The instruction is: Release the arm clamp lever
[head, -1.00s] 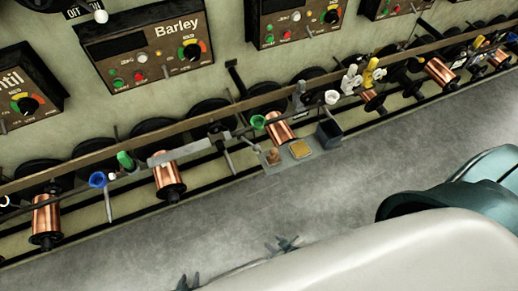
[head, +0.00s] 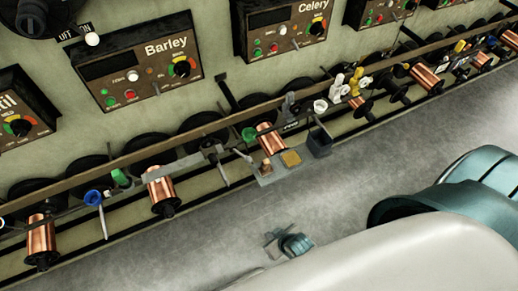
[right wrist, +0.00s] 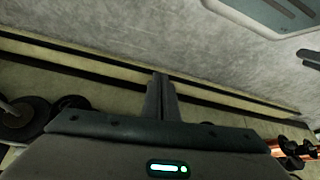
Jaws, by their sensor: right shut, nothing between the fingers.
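A grey bracket (head: 175,168) is fixed across the rail in the head view. A thin pale lever-like piece (head: 243,156) sticks out at its right end; I cannot tell for sure that it is the arm clamp lever. My right gripper (head: 275,240) is over the grey floor, below and apart from the bracket. In the right wrist view its fingers (right wrist: 161,97) are together with nothing between them. The lever cannot be made out in that view. My left gripper does not show.
A small grey shelf carries a brass square (head: 291,158) and a dark cup (head: 320,142). Copper spools (head: 162,190) and coloured guides line the rail. Control boxes, one labelled Barley (head: 137,62), hang above.

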